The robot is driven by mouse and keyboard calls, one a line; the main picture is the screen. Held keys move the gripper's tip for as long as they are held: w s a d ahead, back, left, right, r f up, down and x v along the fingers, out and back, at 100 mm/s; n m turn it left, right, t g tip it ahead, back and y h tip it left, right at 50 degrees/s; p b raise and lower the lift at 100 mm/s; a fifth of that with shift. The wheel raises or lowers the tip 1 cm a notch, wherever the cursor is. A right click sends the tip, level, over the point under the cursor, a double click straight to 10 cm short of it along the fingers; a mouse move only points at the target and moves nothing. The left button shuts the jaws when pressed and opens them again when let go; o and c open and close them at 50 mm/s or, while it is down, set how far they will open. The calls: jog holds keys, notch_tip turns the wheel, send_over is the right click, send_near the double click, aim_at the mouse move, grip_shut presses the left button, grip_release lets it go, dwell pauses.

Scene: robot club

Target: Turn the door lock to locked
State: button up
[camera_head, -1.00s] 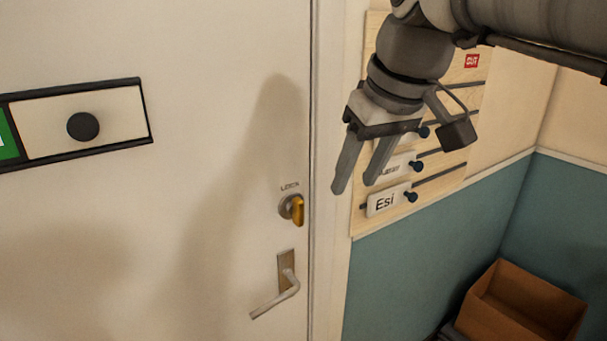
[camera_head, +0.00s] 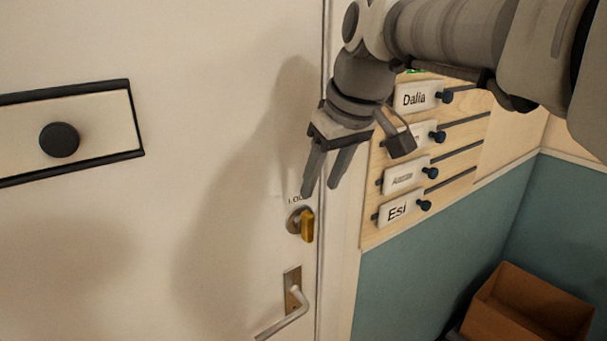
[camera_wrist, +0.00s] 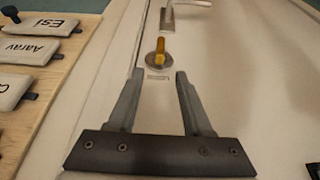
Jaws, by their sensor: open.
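The door lock is a yellow thumb-turn (camera_head: 307,226) on a round metal plate, set on the white door (camera_head: 230,130) near its right edge. A small "LOCK" label sits just above it. The turn's long side looks upright. The lock also shows in the wrist view (camera_wrist: 160,49), past my fingertips and in line with the gap between them. My gripper (camera_head: 320,192) is open and empty, just above the lock in the head view and apart from it. The fingers also show in the wrist view (camera_wrist: 154,75).
A lever handle (camera_head: 290,311) is on the door below the lock. A wooden name board (camera_head: 455,160) with sliding tags and dark knobs hangs right of the door frame. A slider panel (camera_head: 100,120) is on the door at left. A cardboard box (camera_head: 530,310) stands lower right.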

aim_at(309, 214)
jog(key=x, duration=0.9)
jog(key=shift+w+f+b, duration=0.1)
jog(key=shift+f+b, duration=0.25)
jog(key=shift+b, duration=0.05)
jog(key=shift+c, duration=0.3)
grip_shut()
